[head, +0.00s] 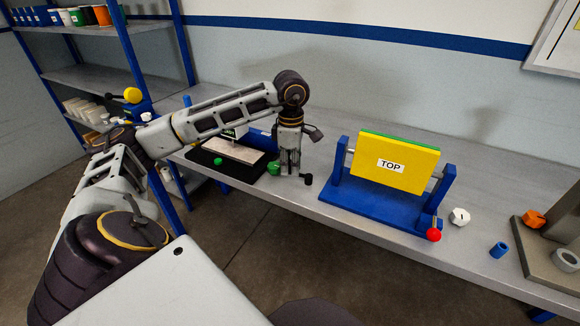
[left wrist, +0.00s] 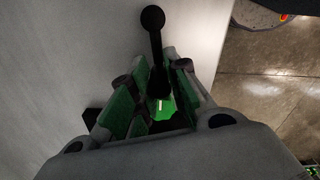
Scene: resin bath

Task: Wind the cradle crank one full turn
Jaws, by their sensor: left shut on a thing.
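The cradle (head: 385,202) is a blue stand on the bench, holding a yellow block (head: 400,172) with a green back layer and a "TOP" label. A red knob (head: 434,235) shows at its front right corner and looks like the crank's handle. My left gripper (head: 289,171) points down left of the cradle, apart from it. It is shut on a black ball-ended rod (head: 307,180) with a bright green part (head: 273,169). In the left wrist view the rod (left wrist: 154,40) sticks out between the green-padded fingers (left wrist: 155,95). My right gripper is out of view.
A black tray (head: 215,168) with a pale sheet and a green knob lies left of the gripper. Right of the cradle are a white knob (head: 459,217), a blue cylinder (head: 499,250) and a grey fixture (head: 535,255). Shelves (head: 95,76) stand at left.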

